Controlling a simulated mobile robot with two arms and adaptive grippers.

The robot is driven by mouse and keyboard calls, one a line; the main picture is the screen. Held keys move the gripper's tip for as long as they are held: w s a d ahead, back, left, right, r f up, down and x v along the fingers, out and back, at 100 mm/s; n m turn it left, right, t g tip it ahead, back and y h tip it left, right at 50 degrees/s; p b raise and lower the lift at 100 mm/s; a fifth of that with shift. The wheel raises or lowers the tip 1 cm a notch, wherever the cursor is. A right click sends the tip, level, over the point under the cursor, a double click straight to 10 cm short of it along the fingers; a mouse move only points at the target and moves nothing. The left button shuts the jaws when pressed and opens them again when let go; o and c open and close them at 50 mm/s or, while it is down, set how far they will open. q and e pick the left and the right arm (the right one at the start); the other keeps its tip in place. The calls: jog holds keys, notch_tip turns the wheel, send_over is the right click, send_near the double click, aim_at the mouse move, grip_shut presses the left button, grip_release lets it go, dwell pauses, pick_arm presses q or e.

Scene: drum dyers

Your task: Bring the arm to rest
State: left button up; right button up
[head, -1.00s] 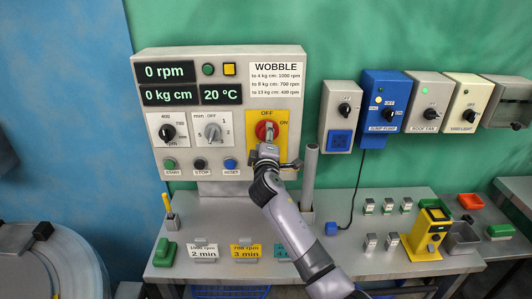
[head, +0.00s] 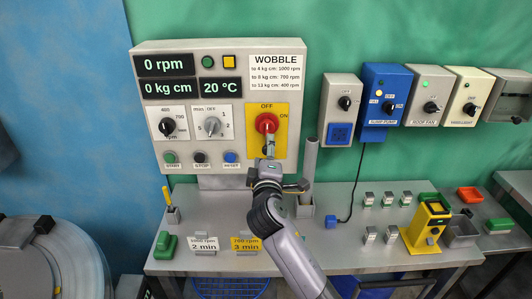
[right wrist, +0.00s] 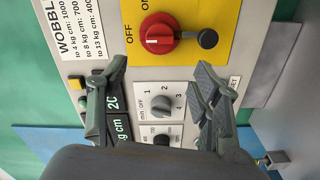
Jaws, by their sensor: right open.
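My right gripper (head: 268,150) is in front of the control panel (head: 290,183), just below the red switch (head: 267,122) on its yellow plate. Its two fingers stand apart with nothing between them, which shows in the right wrist view (right wrist: 160,75). The red switch (right wrist: 156,34) shows there beyond the fingers, clear of them, with a dark round end on the side away from the OFF label. My left gripper is in neither view.
Blue pump box (head: 380,100) and other switch boxes hang to the right. Below is a grey bench (head: 350,240) with a grey post (head: 309,165), a green block (head: 165,245), sign cards, small weights and a yellow device (head: 425,228). A round drum (head: 60,260) stands at left.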

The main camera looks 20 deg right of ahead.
jog(key=s+d+f+m+g+y, duration=0.1)
jog(key=s+d+f+m+g, duration=0.2)
jog(key=s+f, duration=0.6)
jog(key=s+d+f+m+g+y, duration=0.1)
jog(key=s+f+m+g, duration=0.25)
jog(key=s+f, duration=0.6)
jog(key=s+a+f+m+g+y, duration=0.15)
jog(key=s+f+g, duration=0.25)
jog(key=s, duration=0.7)
jog(key=s+a+f+m+g+y, duration=0.1)
jog(key=s+f+m+g+y, duration=0.2)
jog(key=s, duration=0.8)
notch_tip(320, 180, down, 28)
jog(key=s+n+g+h+b, duration=0.1)
jog(key=g+b, duration=0.1)
jog(key=b, duration=0.2)
jog(key=s+d+f+b, duration=0.3)
jog(key=s+f, duration=1.4)
jog(key=f, duration=0.4)
jog(key=shift+s+g, duration=0.2)
jog(key=shift+g, duration=0.25)
jog(key=shift+h, duration=0.25)
